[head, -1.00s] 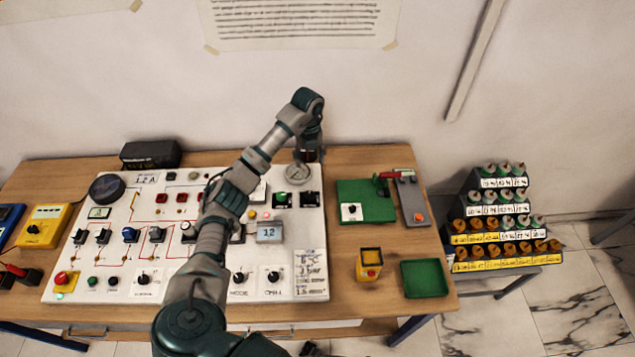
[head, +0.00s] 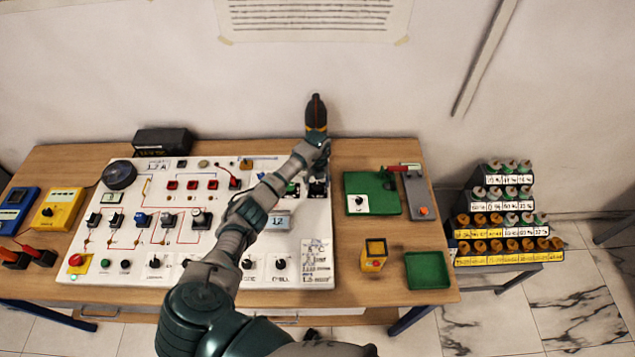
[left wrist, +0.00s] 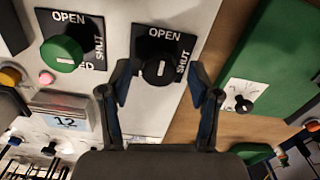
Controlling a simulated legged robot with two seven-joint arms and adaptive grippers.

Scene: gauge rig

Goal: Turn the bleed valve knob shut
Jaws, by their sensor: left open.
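In the left wrist view, a black round knob (left wrist: 157,72) sits on a black plate marked OPEN above and SHUT at its right. Its short white mark is upright, towards OPEN. My left gripper (left wrist: 160,78) is open, its two fingers at either side of this knob, with no clear contact. Left of it, a green knob (left wrist: 62,52) sits on a like plate, its white mark lying sideways; its name is partly covered and ends in "ED". I cannot read a name by the black knob. In the head view my arm hides much of both valves. My right gripper is not in view.
The white panel (head: 125,220) carries switches and a display (head: 279,221) reading 12. Right of it are a green plate with a small knob (head: 385,192), a grey stand (head: 419,195), a yellow box (head: 374,262) and a green tray (head: 428,270). Bare table lies between them.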

